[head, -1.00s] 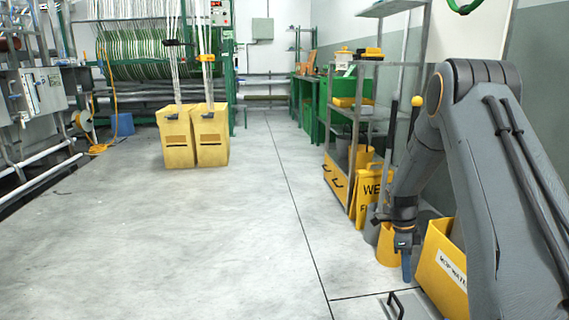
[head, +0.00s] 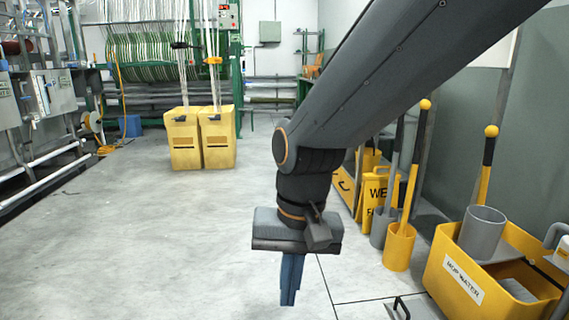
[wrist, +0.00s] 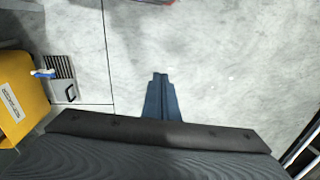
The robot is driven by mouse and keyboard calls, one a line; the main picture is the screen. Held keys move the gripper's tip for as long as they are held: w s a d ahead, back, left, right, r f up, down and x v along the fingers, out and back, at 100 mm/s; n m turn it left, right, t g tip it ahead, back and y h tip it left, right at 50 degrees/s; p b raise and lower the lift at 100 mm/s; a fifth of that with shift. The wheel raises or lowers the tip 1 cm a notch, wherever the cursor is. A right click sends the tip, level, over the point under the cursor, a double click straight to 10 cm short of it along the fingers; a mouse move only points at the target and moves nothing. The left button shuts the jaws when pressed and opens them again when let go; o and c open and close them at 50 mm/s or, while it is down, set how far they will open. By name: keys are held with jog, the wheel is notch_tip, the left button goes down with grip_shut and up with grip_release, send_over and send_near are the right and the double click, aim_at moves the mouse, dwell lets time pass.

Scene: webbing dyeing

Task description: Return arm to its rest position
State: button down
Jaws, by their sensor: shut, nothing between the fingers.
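My gripper (head: 290,280) hangs in the middle of the head view, pointing down over bare floor. Its blue fingers are together with nothing between them. In the wrist view the closed fingers (wrist: 161,98) show above the grey floor. My arm comes in from the upper right of the head view and hides part of the shelving and the back right area.
A yellow mop-water bin (head: 480,275) with a grey bucket (head: 482,232) stands at the right. A yellow wet-floor sign (head: 375,195) and a yellow tube (head: 400,247) stand behind. Two yellow bins (head: 218,140) stand at the back. The floor (head: 150,240) at left is clear.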

jog(key=s+a+n, duration=0.2)
jog(key=s+n, duration=0.4)
jog(key=s, duration=0.4)
jog(key=d+r+m+p, duration=0.3)
jog(key=d+r+p, duration=0.7)
jog(key=p, duration=0.7)
jog(key=d+r+m+h+p, duration=0.1)
jog(key=d+r+m+p, duration=0.2)
jog(key=d+r+p, duration=0.7)
notch_tip(320, 180, up, 7)
jog(key=p, duration=0.8)
jog(key=shift+d, duration=0.3)
jog(key=shift+w+f, duration=0.1)
jog(key=shift+f, duration=0.05)
